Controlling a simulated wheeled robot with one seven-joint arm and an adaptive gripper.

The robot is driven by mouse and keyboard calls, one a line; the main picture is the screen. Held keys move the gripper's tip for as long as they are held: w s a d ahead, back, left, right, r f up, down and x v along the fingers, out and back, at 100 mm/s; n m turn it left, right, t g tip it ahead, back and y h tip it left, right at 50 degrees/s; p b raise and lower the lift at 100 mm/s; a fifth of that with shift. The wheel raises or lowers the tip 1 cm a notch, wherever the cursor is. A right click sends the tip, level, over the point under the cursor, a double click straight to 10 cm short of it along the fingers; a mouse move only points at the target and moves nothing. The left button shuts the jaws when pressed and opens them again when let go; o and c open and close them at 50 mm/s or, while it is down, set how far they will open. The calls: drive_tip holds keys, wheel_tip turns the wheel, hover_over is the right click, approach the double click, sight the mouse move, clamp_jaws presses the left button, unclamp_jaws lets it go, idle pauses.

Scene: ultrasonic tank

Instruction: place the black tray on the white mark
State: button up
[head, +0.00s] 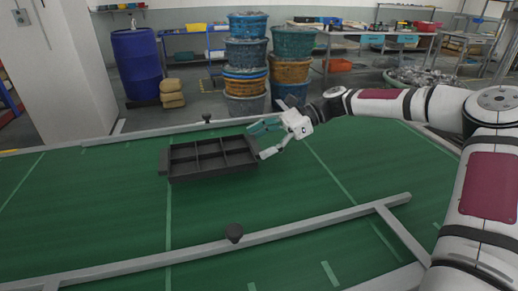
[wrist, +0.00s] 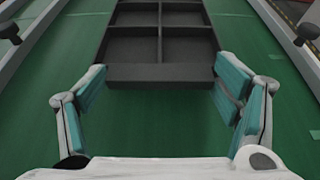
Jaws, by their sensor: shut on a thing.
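The black tray (head: 212,173) is a dark, shallow tray with several compartments, lying roughly level over the green table. My gripper (head: 261,141) is at its right end in the head view, with a finger on each side. In the wrist view the tray's near end (wrist: 160,73) lies between the teal finger pads of my gripper (wrist: 161,80), which is shut on it. The compartments look empty. I cannot tell whether the tray's underside touches the table. I cannot make out a white mark in either view; the tray may hide it.
The green surface (head: 100,215) has pale lines and is open left and in front of the tray. A light rail (head: 320,220) with a dark knob (head: 234,233) crosses the front; another knob (head: 207,118) stands behind. Stacked baskets (head: 246,55) and a blue barrel (head: 137,62) stand beyond.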

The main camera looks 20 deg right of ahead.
drive_tip(key=w, duration=0.1)
drive_tip(key=w+d, duration=0.1)
drive_tip(key=w, duration=0.1)
drive_tip(key=shift+w+f, duration=0.15)
drive_tip(key=shift+w, duration=0.1)
drive_tip(key=shift+w+d+f+b, duration=0.1)
drive_tip(key=shift+f+b, duration=0.2)
drive_tip(key=shift+f, duration=1.45)
drive_tip(key=o, duration=1.2)
drive_tip(key=shift+f, duration=0.1)
drive_tip(key=shift+o, duration=0.2)
